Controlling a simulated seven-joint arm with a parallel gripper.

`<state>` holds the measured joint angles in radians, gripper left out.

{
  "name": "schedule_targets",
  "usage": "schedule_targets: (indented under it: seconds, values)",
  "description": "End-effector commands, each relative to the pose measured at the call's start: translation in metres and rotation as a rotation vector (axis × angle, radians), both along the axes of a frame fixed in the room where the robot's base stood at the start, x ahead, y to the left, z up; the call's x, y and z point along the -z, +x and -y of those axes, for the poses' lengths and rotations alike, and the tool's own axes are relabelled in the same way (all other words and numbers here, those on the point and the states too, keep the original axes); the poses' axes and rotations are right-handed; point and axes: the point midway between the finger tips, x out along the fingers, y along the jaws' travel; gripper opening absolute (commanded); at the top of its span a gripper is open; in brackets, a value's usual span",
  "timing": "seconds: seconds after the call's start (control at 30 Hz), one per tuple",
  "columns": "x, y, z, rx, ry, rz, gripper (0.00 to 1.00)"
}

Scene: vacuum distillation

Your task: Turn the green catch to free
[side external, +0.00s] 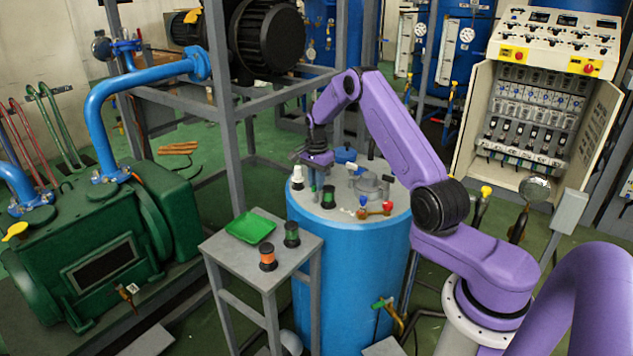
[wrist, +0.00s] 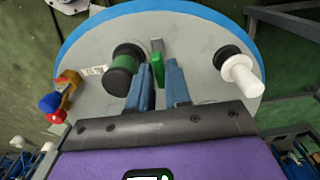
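A small upright green piece (wrist: 157,64), which looks like the green catch, stands on the grey lid (wrist: 195,45) of the blue drum. In the wrist view my gripper (wrist: 159,72) has its two blue fingers on either side of it, open, with narrow gaps seeming to show. I cannot tell whether either finger touches it. A second green handle (side external: 381,303) sits on a brass tap low on the drum.
Close by on the lid are a black knob with a green band (wrist: 123,70), a white-capped knob (wrist: 240,72) and a brass valve with red and blue ends (wrist: 62,95). A grey stand (side external: 222,262) holds a green tray (side external: 250,227) and two banded knobs.

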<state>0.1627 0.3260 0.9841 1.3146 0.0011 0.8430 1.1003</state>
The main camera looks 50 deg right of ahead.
Motion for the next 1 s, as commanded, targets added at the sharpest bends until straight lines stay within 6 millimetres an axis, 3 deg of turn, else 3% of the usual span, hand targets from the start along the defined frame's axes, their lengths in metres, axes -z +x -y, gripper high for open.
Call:
schedule_targets:
  seconds: [0.47, 1.0]
  values:
    - [0.0002, -0.0001, 0.0002, -0.037, -0.001, 0.0, 0.38]
    - [0.0004, -0.0008, 0.0013, -0.52, -0.001, -0.002, 0.38]
